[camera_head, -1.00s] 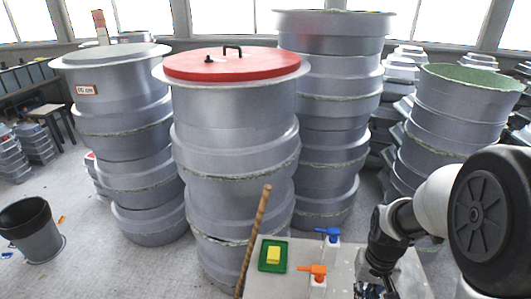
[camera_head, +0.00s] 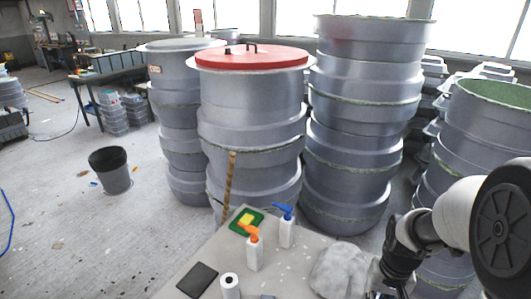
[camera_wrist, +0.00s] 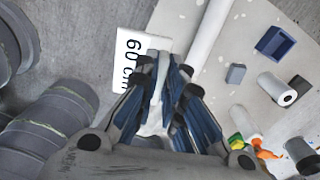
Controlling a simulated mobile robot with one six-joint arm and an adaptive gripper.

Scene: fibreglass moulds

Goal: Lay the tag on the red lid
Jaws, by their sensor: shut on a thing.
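The red lid (camera_head: 252,58) lies flat on top of a tall stack of grey moulds and has a black handle and a small black knob. The tag (camera_wrist: 132,52) is a white plate printed "60 cm" in the wrist view. My gripper (camera_wrist: 168,72) is shut on it, with the blue-grey fingers covering part of its right side. In the head view my gripper (camera_head: 385,285) is low at the right, at the bottom edge, well below and right of the lid. The tag cannot be made out there.
A worktable (camera_head: 205,250) stands in front of the stacks. It bears a green tray (camera_head: 238,224), an orange-topped bottle (camera_head: 253,250), a blue-topped bottle (camera_head: 287,230), a white roll (camera_head: 230,286) and a pale lump (camera_head: 338,270). A wooden stick (camera_head: 228,185) stands upright. Floor is open at left.

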